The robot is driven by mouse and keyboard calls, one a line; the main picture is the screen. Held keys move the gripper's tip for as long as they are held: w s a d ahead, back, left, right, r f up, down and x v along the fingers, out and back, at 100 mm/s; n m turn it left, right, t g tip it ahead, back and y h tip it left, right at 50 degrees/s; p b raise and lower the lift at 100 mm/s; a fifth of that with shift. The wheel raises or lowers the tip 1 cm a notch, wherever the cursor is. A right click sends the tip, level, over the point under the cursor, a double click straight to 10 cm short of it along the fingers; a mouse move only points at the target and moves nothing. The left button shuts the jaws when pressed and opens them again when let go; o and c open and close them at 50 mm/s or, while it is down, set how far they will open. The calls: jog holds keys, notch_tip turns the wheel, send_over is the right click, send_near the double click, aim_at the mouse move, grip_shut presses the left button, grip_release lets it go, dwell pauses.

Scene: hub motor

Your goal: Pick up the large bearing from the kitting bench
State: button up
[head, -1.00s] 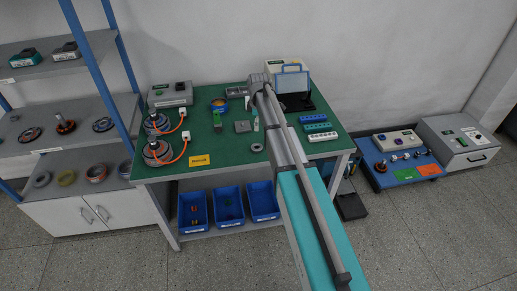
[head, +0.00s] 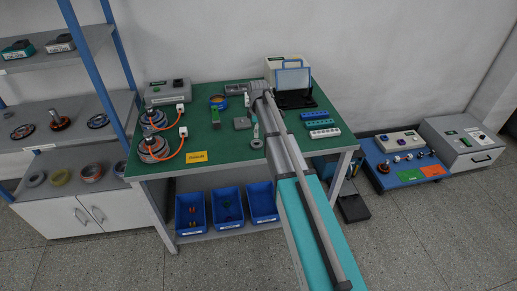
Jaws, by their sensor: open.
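The green-topped bench (head: 215,165) stands in the middle of the head view. A small grey ring (head: 257,143) that looks like a bearing lies flat near its front middle, just left of my arm. I cannot tell its size class for sure. My arm (head: 300,190) reaches from the bottom right over the bench, and its far joint (head: 258,89) is above the back middle.
Two round motor units (head: 153,148) with orange cables stand at the bench's left, near a yellow label (head: 196,157). A grey block (head: 242,123) and blue and white racks (head: 323,133) flank my arm. Blue bins (head: 228,208) sit below. A shelf (head: 70,135) holds more rings at left.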

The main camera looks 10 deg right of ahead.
aim_at(257, 141)
jog(key=shift+f+b, duration=0.8)
jog(key=shift+f, duration=0.3)
jog(key=f+b, duration=0.3)
jog(key=shift+w+a+f, duration=0.2)
jog(key=shift+w+a, duration=0.1)
jog(key=shift+f+b, duration=0.9)
jog(key=shift+b, duration=0.2)
jog(key=c, duration=1.1)
jog(key=shift+r, duration=0.15)
jog(key=shift+c, duration=0.2)
